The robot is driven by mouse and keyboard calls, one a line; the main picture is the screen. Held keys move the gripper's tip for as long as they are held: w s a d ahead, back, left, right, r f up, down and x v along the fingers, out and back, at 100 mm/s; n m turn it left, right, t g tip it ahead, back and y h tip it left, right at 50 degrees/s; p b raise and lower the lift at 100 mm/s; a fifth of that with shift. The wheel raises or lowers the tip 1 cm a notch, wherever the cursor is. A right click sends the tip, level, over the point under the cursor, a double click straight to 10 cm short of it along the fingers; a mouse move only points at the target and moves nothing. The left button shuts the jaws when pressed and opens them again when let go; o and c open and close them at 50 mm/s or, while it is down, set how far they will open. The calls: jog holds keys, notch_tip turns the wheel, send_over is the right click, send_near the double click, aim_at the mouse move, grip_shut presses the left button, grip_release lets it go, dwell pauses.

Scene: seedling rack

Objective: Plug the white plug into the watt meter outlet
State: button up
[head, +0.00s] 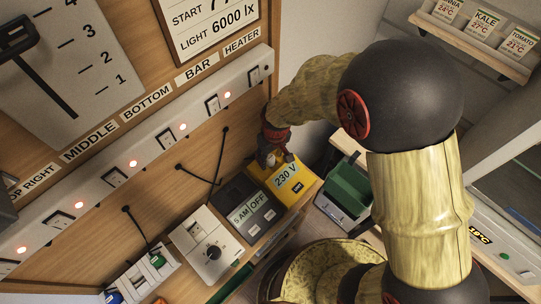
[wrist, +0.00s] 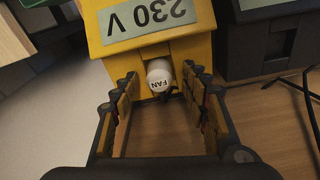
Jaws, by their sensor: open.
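The yellow watt meter (wrist: 188,48) fills the top middle of the wrist view, its display reading 230 V upside down. It also shows in the head view (head: 298,193), at the right end of the bench devices. The white plug (wrist: 159,74), marked FAN, sits at a recess in the meter's near face, with a short dark part below it. How deep it is in the outlet cannot be told. My gripper (wrist: 161,88) is open, with one finger on each side of the plug and a visible gap between them. In the head view my gripper (head: 274,152) hides the plug.
A dark timer box (head: 250,208) marked 5 AM and OFF stands left of the meter, then a white dial box (head: 206,245). Black cables (head: 213,168) hang near the wooden panel. A white power strip (head: 140,158) with red lights runs above. A green container (head: 347,188) stands right.

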jog(key=shift+r, duration=0.1)
notch_tip(320, 180, up, 12)
jog(key=s, duration=0.1)
jog(key=shift+d, duration=0.45)
jog(key=shift+s, duration=0.1)
